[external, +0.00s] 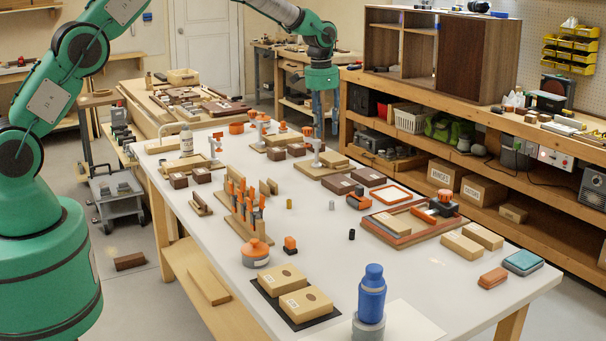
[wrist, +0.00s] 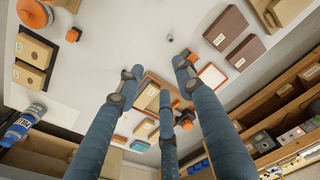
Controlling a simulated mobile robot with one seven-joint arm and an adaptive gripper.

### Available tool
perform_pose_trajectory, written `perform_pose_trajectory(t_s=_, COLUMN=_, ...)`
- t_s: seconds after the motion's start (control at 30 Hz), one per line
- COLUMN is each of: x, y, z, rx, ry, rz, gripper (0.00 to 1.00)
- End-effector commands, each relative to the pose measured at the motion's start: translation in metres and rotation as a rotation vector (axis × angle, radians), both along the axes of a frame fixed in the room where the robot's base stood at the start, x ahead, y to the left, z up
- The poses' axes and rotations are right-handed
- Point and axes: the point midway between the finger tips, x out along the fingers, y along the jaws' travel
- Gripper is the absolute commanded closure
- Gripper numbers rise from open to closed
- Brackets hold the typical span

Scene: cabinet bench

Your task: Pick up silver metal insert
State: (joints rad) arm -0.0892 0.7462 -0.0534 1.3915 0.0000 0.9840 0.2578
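The silver metal insert (external: 331,205) is a tiny grey upright cylinder on the white table (external: 300,225). In the wrist view, a small grey piece (wrist: 171,38) beyond the fingertips looks like the same insert. My gripper (external: 322,128) hangs fingers down, well above the table, and appears farther back than the insert in the external view. In the wrist view, my gripper (wrist: 160,72) has its blue fingers spread apart with nothing between the tips.
A brass cylinder (external: 289,204) and a black cylinder (external: 351,234) stand nearby. An upright clamp (external: 308,132), dark brown boxes (external: 340,184), an orange frame (external: 391,193) and a rack of orange-handled tools (external: 243,207) surround the insert. Bare table lies around it.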

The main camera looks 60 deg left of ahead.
Motion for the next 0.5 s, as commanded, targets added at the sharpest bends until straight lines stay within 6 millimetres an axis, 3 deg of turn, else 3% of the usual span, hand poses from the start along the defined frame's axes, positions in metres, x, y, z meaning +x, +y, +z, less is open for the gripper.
perform_pose_trajectory(t_s=0.3, x=0.036, y=0.013, z=-0.089, rx=-0.003, ry=0.050, rz=-0.018, gripper=0.64)
perform_pose_trajectory(t_s=0.5, x=0.047, y=0.018, z=-0.125, rx=-0.005, ry=0.067, rz=-0.025, gripper=0.64)
